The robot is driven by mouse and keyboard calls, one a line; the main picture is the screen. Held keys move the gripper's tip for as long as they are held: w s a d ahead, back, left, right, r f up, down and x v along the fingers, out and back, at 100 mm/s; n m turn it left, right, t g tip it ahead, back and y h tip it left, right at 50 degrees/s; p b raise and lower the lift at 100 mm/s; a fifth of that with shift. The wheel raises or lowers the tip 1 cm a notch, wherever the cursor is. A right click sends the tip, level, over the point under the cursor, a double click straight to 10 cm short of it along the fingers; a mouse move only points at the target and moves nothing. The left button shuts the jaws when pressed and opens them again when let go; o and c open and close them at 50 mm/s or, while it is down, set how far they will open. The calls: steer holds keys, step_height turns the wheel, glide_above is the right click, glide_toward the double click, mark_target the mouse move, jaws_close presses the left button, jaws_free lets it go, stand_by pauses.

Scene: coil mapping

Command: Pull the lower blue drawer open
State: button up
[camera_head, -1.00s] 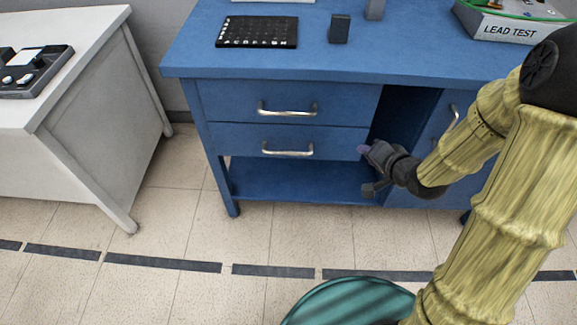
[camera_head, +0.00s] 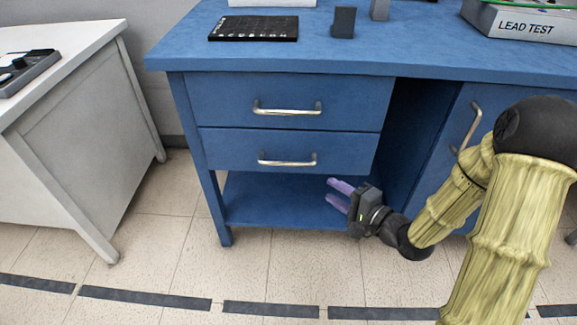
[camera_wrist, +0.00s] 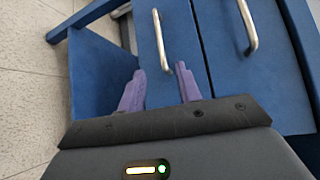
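The lower blue drawer (camera_head: 225,147) is shut under the upper drawer in the blue bench. Its silver bar handle (camera_head: 287,161) runs level across its front. In the wrist view the same handle (camera_wrist: 161,40) lies ahead of my fingertips. My gripper (camera_head: 334,190) is to the right of and below the handle, in front of the open shelf space. Its two purple fingers are apart with nothing between them. In the wrist view my gripper (camera_wrist: 159,69) is open, with the handle's near end close to the gap between the fingertips; contact is not visible.
The upper drawer (camera_head: 225,95) is shut, with its own handle (camera_head: 287,108). A lower shelf (camera_head: 270,205) lies beneath the drawers. A cupboard door with an upright handle (camera_head: 469,128) is to the right. A white table (camera_head: 95,130) stands left. Floor in front is clear.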

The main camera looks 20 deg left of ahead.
mark_target(288, 163)
steer(key=b+x, duration=0.6)
steer(key=x, duration=1.1)
steer(key=shift+w+a, duration=0.1)
steer(key=shift+a, duration=0.1)
jaws_close()
